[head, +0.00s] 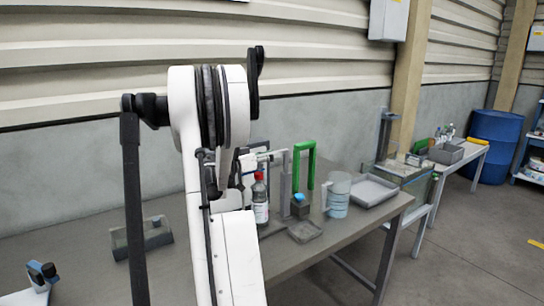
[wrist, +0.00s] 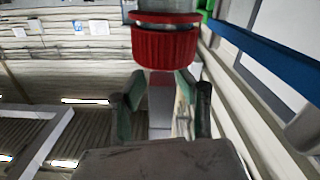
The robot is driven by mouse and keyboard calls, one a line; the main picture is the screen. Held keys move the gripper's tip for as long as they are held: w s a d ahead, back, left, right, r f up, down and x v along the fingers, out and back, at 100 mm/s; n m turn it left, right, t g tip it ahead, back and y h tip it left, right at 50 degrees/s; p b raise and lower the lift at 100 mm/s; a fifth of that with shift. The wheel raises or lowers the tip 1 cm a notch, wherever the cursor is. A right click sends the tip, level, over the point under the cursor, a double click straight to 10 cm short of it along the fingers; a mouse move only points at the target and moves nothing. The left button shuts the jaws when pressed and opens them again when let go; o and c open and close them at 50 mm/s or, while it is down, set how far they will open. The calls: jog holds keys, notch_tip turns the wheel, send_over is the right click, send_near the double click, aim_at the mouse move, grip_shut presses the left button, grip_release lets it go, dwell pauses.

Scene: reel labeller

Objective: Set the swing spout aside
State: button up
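In the head view, a light grey horizontal arm (head: 273,153) at the top of a post on the bench looks like the swing spout. A bottle with a red cap (head: 260,200) stands upright below and in front of it. My gripper is mostly hidden behind my white arm in the head view, near the spout and bottle. In the wrist view my gripper (wrist: 159,82) has its two dark green-padded fingers apart, with no object clearly held. A red ribbed cap (wrist: 165,46) fills the top of that view, just beyond the fingertips. The spout is not clear there.
A green handle-shaped frame (head: 304,163), a small blue-topped container (head: 300,206), a clear jug (head: 338,197) and a grey tray (head: 370,190) crowd the bench right of the bottle. A grey box (head: 143,238) sits at left. The bench between is mostly bare.

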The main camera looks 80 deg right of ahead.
jog(key=shift+c, duration=0.5)
grip_shut()
jog(key=shift+s, duration=0.1)
